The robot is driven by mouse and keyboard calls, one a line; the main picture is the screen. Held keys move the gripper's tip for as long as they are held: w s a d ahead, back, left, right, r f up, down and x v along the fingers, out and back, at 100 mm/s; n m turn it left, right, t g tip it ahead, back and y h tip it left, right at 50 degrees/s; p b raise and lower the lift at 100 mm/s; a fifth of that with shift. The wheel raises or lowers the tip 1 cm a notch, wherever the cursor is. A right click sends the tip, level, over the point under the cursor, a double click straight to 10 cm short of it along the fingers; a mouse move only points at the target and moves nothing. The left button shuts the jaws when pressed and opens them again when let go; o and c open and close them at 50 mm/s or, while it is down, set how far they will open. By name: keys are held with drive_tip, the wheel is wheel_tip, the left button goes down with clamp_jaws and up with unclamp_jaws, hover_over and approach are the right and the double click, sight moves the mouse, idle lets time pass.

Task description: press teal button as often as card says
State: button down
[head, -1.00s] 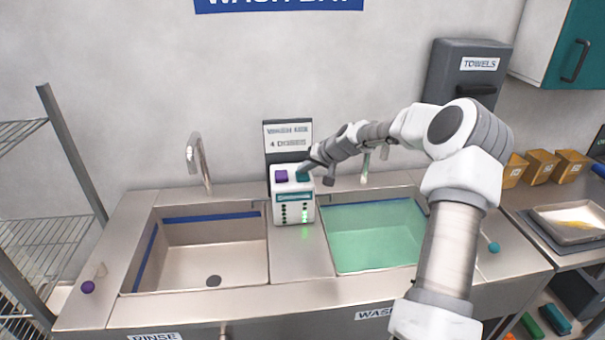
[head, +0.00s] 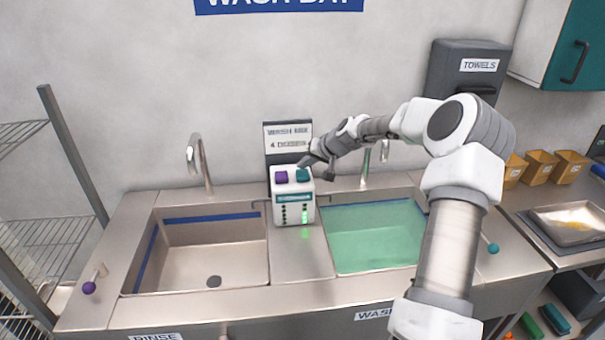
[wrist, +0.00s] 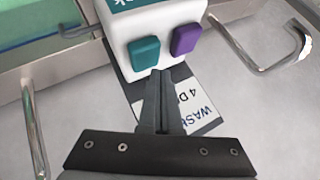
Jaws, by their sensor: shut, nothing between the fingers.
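A white dispenser (head: 293,208) stands between the two sinks with a purple button (head: 281,177) and a teal button (head: 302,176) on top. The teal button (wrist: 144,52) and purple button (wrist: 186,38) also show in the wrist view. The card (head: 288,137) behind it reads "WASH MIX" and "4 DOSES", partly blurred. My gripper (head: 302,163) is shut and empty, its tips just above and behind the teal button, seemingly apart from it. In the wrist view the fingertips (wrist: 160,74) end by the teal button's near edge. The right column of lights on the dispenser's front glows green.
The left sink (head: 205,255) is empty; the right sink (head: 375,240) holds green water. Taps (head: 203,165) rise behind the sinks. A towel dispenser (head: 465,70) hangs at right. A wire rack (head: 50,235) stands at left.

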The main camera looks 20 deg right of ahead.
sight(304, 175)
drive_tip(key=shift+r+p, duration=1.05)
drive_tip(key=shift+r, duration=1.5)
